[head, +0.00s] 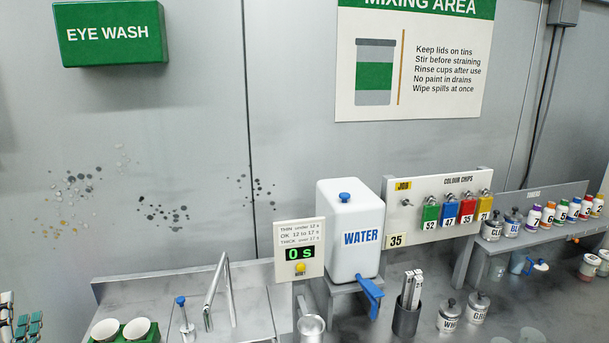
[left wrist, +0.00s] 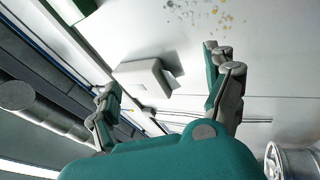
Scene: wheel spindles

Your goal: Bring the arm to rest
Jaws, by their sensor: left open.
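My left gripper (head: 20,325) shows only in part at the lower left corner of the head view, beside the green holder with white cups. In the left wrist view its two green and grey fingers (left wrist: 160,68) stand wide apart with nothing between them. A pale box (left wrist: 147,76) on the wall shows beyond the fingers, apart from them. My right gripper is in neither view.
A sink with a tap (head: 218,290), a white water tank (head: 350,228) and a timer sign (head: 299,250) line the back wall. White cups (head: 137,328) sit in a green holder near my left gripper. Paint pots (head: 450,316) stand on the right.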

